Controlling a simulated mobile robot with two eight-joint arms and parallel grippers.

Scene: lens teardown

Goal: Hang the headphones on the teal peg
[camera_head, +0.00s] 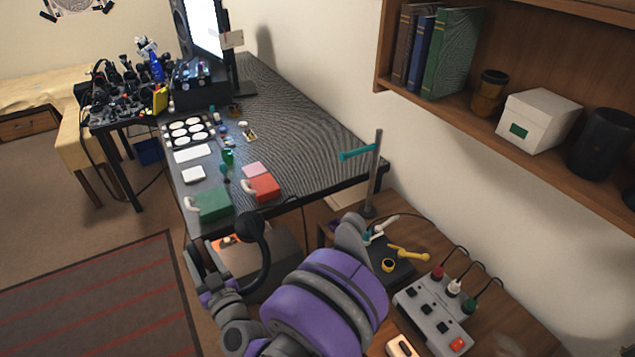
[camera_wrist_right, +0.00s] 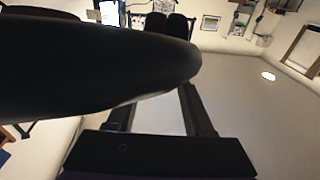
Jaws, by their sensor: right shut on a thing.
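The black headphones (camera_head: 262,250) are in the head view, below the front edge of the dark desk, with their curved band showing. My right gripper (camera_head: 210,275) is shut on the headphones, which are in the air. In the right wrist view a big dark curved part of the headphones (camera_wrist_right: 100,65) crosses in front of the fingers and hides much of them. The peg is bare, up and to the right of the headphones. My left gripper is not in view.
A wall shelf (camera_head: 480,122) is at upper right. A grey switch box (camera_head: 435,315) with cables sits on the wooden side table. Air around the peg looks clear.

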